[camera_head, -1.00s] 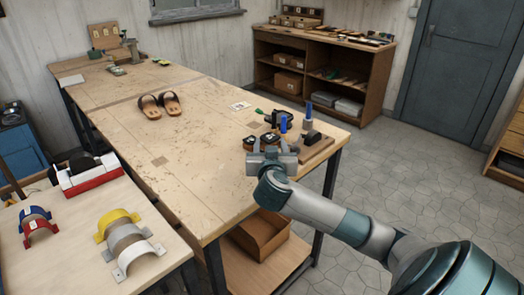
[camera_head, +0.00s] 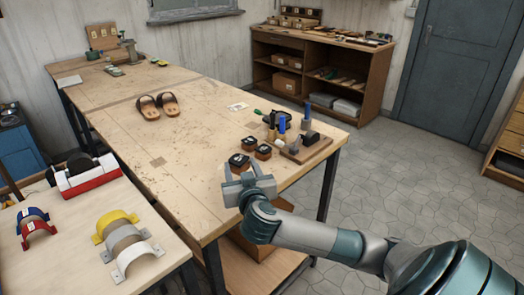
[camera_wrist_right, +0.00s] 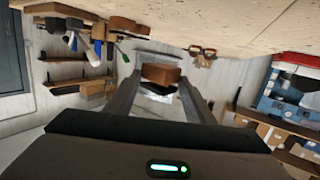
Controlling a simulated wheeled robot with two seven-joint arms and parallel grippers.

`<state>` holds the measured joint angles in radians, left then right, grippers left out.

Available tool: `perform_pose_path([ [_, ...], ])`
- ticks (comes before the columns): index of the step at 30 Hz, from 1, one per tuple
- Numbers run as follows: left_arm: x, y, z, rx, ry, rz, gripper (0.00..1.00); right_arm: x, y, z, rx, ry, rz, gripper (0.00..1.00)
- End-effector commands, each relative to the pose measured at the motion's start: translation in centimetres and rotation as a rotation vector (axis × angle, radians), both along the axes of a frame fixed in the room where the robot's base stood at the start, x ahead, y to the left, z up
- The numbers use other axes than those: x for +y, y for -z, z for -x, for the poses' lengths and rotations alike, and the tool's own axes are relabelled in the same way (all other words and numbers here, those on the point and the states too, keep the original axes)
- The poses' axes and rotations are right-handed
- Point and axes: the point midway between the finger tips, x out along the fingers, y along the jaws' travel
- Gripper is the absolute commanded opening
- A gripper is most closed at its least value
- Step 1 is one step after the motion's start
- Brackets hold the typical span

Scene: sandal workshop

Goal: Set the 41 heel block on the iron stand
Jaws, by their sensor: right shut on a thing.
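My right gripper (camera_head: 248,176) is shut on a small brown heel block with a dark top (camera_head: 239,160), near the right edge of the long workbench. In the right wrist view the brown block (camera_wrist_right: 161,74) sits between the two fingertips. Two similar heel blocks, one nearer (camera_head: 263,152) and one farther (camera_head: 250,143), stand on the bench just beyond it. Their number marks are too small to read. A dark stand-like piece (camera_head: 310,137) is on a wooden board (camera_head: 318,149) to the right; I cannot tell whether it is the iron stand. My left gripper is not in view.
Blue-handled tools (camera_head: 282,125) and a green-handled tool (camera_head: 259,112) are near the board. A pair of sandals (camera_head: 157,105) lies farther back on the bench (camera_head: 190,150). The bench's middle is clear. A side table (camera_head: 75,265) at left holds coloured arches (camera_head: 118,225).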

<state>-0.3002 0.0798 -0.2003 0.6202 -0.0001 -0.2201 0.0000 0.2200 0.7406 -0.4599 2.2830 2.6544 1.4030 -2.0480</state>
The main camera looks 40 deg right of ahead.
Motion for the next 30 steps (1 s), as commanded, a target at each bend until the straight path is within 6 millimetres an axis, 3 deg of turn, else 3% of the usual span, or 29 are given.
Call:
perform_pose_path([
  [1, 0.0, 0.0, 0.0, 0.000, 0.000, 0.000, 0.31, 2.4, 0.6, 0.3, 0.002, -0.053, -0.001, 0.23],
  [6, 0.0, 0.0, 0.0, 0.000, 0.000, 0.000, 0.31, 10.2, 2.3, 2.1, 0.003, -0.234, -0.004, 0.23],
  [9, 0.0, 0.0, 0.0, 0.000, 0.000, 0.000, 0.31, 14.1, 2.9, 3.4, 0.002, -0.328, -0.011, 0.23],
  [13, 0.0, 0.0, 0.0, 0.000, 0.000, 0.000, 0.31, 17.7, 3.3, 4.9, -0.002, -0.414, -0.023, 0.23],
  [18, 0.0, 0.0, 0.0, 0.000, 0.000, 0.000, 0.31, 19.7, 3.5, 5.9, -0.006, -0.463, -0.029, 0.23],
  [30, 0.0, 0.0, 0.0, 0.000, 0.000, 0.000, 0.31, 19.8, 3.5, 5.9, -0.005, -0.466, -0.030, 0.23],
])
